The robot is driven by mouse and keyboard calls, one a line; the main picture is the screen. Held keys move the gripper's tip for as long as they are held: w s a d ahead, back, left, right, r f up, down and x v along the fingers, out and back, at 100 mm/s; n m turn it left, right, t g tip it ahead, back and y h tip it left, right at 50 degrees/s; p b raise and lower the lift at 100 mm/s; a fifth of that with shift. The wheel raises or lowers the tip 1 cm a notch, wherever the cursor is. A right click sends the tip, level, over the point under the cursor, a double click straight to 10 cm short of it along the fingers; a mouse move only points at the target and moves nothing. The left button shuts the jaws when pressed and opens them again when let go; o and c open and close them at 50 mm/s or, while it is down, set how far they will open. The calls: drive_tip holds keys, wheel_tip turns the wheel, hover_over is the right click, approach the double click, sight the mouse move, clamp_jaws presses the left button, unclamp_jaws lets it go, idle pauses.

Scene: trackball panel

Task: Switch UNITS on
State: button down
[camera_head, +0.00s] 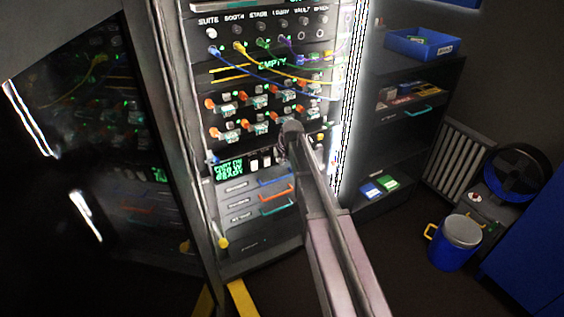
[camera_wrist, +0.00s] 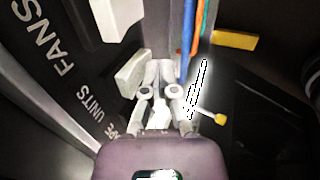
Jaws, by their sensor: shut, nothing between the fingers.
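The label ending in "UNITS" (camera_wrist: 97,117) is printed on the dark panel in the wrist view. A pale rocker switch (camera_wrist: 133,74) stands out from the panel near it, just left of my gripper (camera_wrist: 164,72). I cannot tell whether they touch, or whether the switch is on or off. A second pale switch (camera_wrist: 117,20) is by the "FANS" label (camera_wrist: 38,48). My gripper is shut and empty. In the head view my arm reaches the rack and hides my fingers; small white switches (camera_head: 254,164) show left of it, beside a green display (camera_head: 229,170).
Below the switches are drawers with blue, orange and teal handles (camera_head: 276,204). Patch cables (camera_head: 262,72) hang across the upper rack. A yellow-ended lever (camera_wrist: 220,118) sits right of my fingers. A dark shelf (camera_head: 395,130) and blue bucket (camera_head: 452,250) stand to the right.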

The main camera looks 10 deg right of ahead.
drive_tip(key=shift+a, duration=0.2)
drive_tip(key=shift+d+r, duration=0.15)
drive_tip(key=shift+r+p, duration=0.15)
drive_tip(key=shift+p, duration=0.2)
drive_tip(key=shift+r+p, duration=0.45)
drive_tip(key=shift+r, duration=0.05)
